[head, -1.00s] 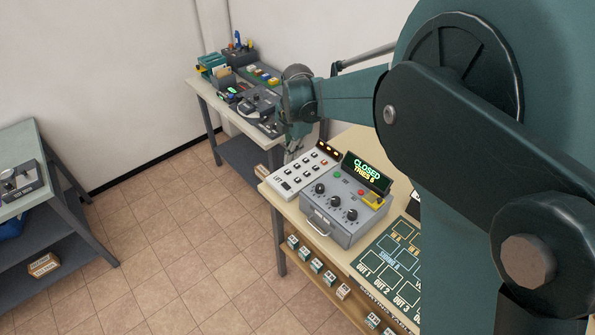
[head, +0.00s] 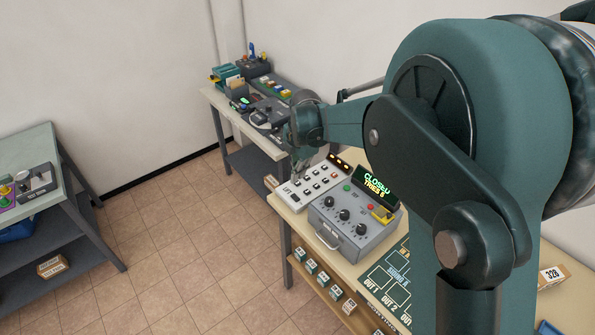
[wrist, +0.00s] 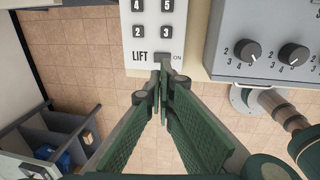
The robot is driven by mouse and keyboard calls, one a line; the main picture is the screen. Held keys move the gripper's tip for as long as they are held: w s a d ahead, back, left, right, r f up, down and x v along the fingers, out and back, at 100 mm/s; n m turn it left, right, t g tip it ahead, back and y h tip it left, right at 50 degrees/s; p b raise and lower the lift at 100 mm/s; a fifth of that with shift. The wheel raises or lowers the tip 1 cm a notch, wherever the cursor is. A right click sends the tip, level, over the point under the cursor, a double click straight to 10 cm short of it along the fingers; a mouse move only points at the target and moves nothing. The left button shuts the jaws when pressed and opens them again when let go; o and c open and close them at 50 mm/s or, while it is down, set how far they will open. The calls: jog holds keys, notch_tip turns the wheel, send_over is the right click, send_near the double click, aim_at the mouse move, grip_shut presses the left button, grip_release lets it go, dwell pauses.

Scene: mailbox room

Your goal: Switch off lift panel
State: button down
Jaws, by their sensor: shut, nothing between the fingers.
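In the wrist view the lift panel (wrist: 142,40) shows keys 2 to 5, the word LIFT, and a grey rocker switch (wrist: 162,57) beside the word ON. My gripper (wrist: 163,66) is shut and empty, its fingertips at the lower edge of the switch and hiding part of it. I cannot tell whether they touch it. In the head view my gripper (head: 299,171) is over the panel's left side, its tips hard to make out.
A grey control box (head: 352,222) with knobs and a display reading CLOSED stands right of the panel. A board marked OUT (head: 385,275) lies nearer. Another bench (head: 215,95) with devices stands behind. A side table (head: 25,155) is at left. The tiled floor between is clear.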

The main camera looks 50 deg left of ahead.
aim_at(294, 196)
jog(key=f, duration=0.3)
jog(key=a+f, duration=0.1)
jog(key=f, duration=0.6)
jog(key=shift+a+f, duration=0.15)
jog(key=shift+f, duration=0.15)
jog(key=shift+f, duration=0.15)
jog(key=shift+a+f+b, duration=0.2)
jog(key=shift+f+b, duration=0.15)
jog(key=shift+b, duration=0.35)
jog(key=shift+a+b, duration=0.1)
jog(key=shift+b, duration=0.25)
jog(key=shift+s, duration=0.1)
